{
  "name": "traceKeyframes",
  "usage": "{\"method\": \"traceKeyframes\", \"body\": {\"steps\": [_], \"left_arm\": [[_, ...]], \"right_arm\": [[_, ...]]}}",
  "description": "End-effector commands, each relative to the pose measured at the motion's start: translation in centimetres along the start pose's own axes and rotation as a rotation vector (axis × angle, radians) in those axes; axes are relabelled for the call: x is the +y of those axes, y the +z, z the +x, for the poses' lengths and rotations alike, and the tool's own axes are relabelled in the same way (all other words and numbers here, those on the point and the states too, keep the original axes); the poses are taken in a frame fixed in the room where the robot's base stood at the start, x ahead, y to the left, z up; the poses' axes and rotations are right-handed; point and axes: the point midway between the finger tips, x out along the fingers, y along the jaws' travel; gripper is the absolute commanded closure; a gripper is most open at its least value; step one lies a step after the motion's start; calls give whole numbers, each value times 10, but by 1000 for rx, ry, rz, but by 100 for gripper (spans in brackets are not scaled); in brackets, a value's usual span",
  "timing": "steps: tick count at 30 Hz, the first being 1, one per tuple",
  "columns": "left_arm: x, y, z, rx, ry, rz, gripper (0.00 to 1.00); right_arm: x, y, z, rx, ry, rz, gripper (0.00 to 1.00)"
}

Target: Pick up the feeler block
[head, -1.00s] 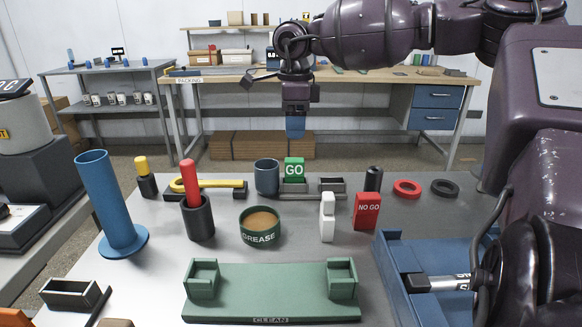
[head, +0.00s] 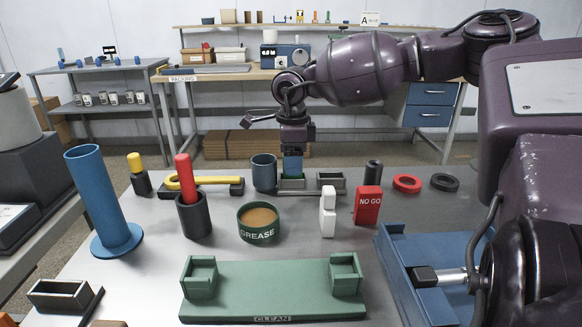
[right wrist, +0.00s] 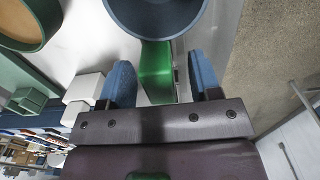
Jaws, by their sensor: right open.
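The green GO block stands in the left one of two small grey holders (head: 332,179) behind the grease pot. In the head view it is almost wholly hidden behind my right gripper (head: 292,172), which points straight down over it. In the right wrist view the green block (right wrist: 156,72) lies between the two blue fingers of my right gripper (right wrist: 162,64). They are open, with a gap on both sides, wider at the right finger. A red NO GO block (head: 367,206) and a white stepped block (head: 328,212) stand nearer. My left gripper is out of view.
A blue-grey cup (head: 264,172) stands close left of the holder. The grease pot (head: 258,223), a black cup with a red-handled tool (head: 194,213) and a yellow gauge on a black base (head: 204,183) are nearby. A green CLEAN fixture (head: 272,290) lies in front; a blue tray (head: 402,275) is at right.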

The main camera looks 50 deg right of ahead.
Motion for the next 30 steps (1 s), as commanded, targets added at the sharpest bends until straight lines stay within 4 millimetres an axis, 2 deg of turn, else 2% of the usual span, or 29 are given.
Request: {"method": "traceKeyframes", "body": {"steps": [4, 14, 23, 26, 30], "left_arm": [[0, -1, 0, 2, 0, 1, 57], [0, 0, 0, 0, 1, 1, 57], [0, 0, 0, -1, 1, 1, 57], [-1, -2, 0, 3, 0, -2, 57], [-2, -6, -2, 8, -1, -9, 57]], "right_arm": [[0, 0, -2, -2, -2, 0, 44], [0, 0, -2, -2, -2, 0, 95], [0, 0, -5, -2, -3, 0, 96], [0, 0, -14, -4, -6, 0, 96], [0, 0, -39, -8, -8, 0, 96]]}}
